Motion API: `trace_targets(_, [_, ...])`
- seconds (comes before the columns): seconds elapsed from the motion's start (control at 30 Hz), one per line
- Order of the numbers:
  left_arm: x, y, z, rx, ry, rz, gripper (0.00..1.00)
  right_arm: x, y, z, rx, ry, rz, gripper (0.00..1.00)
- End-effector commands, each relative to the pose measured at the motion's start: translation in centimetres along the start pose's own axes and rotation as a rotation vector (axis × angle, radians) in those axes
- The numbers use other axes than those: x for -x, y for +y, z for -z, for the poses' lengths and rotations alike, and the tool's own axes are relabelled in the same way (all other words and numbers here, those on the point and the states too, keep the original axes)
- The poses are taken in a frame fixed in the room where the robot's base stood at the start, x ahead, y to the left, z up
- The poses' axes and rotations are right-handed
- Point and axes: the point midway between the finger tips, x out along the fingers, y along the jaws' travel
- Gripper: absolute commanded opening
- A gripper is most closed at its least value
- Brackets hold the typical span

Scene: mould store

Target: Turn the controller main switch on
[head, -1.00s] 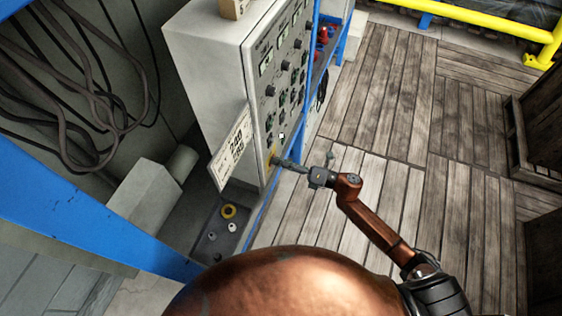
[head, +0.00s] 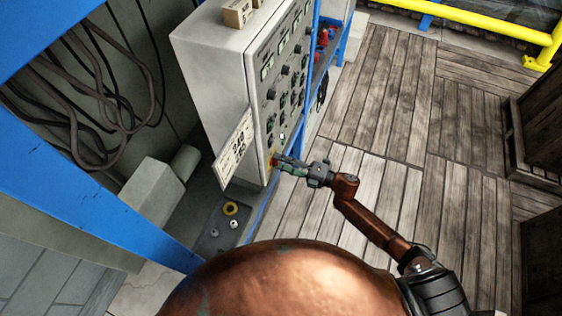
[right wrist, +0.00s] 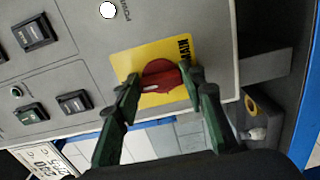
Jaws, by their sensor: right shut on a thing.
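The controller (head: 262,75) is a grey cabinet with a panel of knobs and displays in the head view. Its main switch (right wrist: 162,80) is a red rotary knob on a yellow plate (right wrist: 188,50) marked MAIN, in the right wrist view. A white mark on the knob points toward the lower left of that picture. My right gripper (head: 278,161) is at the panel's lower near corner. In the right wrist view its two green fingers (right wrist: 162,88) are on either side of the red knob, shut on it. My left gripper is not in view.
A round white light (right wrist: 108,10) labelled POWER sits near the yellow plate. Black rocker switches (right wrist: 33,32) are on the same panel. A white sign (head: 234,149) sticks out beside the cabinet. Blue frame posts (head: 85,190) stand at the left.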

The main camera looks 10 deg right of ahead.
Motion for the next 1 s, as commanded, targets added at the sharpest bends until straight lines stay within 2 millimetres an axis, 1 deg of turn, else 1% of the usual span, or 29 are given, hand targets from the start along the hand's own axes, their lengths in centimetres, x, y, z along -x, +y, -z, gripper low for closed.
trace_targets(0.4, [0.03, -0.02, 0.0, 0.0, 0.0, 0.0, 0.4, 0.04, 0.03, -0.17, -0.009, -0.004, 0.0, 0.13])
trace_targets(0.43, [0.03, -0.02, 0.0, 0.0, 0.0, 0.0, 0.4, 0.04, 0.03, -0.18, -0.009, -0.004, 0.0, 0.39])
trace_targets(0.5, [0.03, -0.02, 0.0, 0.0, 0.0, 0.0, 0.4, 0.04, 0.03, -0.15, -0.008, -0.003, 0.0, 0.44])
trace_targets(0.67, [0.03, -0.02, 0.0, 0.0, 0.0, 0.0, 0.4, 0.02, 0.02, -0.09, -0.007, -0.002, 0.0, 0.55])
trace_targets(0.9, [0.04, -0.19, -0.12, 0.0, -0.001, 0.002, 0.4, 0.03, 0.0, -0.04, -0.007, -0.001, 0.0, 0.55])
trace_targets(1.0, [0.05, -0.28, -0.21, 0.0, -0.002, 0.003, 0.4, 0.44, -0.05, -0.05, -0.007, -0.002, 0.001, 0.55])
